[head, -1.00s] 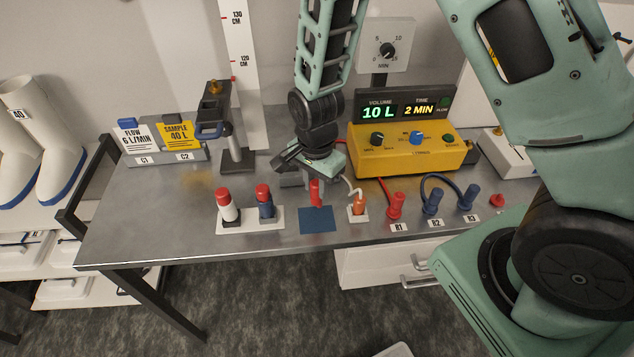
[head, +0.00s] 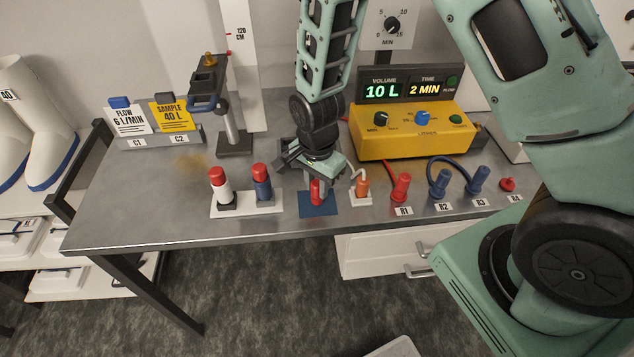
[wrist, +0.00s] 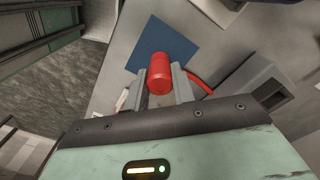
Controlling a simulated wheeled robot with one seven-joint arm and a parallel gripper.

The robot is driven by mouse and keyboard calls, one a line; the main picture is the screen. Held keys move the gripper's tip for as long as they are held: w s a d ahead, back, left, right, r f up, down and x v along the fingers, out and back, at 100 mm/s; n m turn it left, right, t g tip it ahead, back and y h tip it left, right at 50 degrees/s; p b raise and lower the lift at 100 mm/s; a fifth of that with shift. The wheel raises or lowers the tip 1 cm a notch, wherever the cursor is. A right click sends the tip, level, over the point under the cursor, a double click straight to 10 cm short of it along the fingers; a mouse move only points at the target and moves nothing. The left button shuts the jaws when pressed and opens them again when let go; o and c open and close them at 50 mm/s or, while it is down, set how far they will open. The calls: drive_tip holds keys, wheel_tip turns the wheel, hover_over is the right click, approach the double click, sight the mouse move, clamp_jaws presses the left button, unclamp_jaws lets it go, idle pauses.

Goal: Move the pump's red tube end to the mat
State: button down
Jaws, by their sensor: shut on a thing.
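The red tube end (head: 316,193) is between the fingers of my gripper (head: 313,181), which is shut on it. In the wrist view the red tube end (wrist: 159,72) stands out beyond the fingers (wrist: 158,86), and a red tube (wrist: 199,83) runs off to the right. The dark blue mat (head: 325,208) lies on the bench directly under the red end. The mat also shows in the wrist view (wrist: 168,40). I cannot tell whether the red end touches it. The yellow pump (head: 385,145) stands behind to the right, its display reading 10 L and 2 MIN.
Left of the mat, a white holder (head: 245,207) bears a white bottle (head: 222,188) and a blue bottle (head: 262,183), both red-capped. Right are an orange fitting (head: 362,186), a red plug (head: 401,187) at R1 and blue plugs (head: 440,183) at R2 and R3. A clamp stand (head: 230,135) rises behind.

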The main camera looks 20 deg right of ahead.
drive_tip(key=shift+f, duration=0.35)
drive_tip(key=c, duration=1.1)
unclamp_jaws()
drive_tip(key=shift+r, duration=0.1)
wheel_tip(320, 180, up, 17)
drive_tip(key=b, duration=0.2)
drive_tip(key=shift+r, duration=0.15)
drive_tip(key=s+a+n+b, duration=0.1)
drive_tip(key=s+a+n, duration=0.2)
drive_tip(key=s+n, duration=0.7)
drive_tip(key=s+a+n+b, duration=0.1)
drive_tip(key=s+a+n, duration=0.2)
drive_tip(key=s+n, duration=0.7)
drive_tip(key=shift+a+r+y, duration=0.15)
drive_tip(key=shift+r+y, duration=0.15)
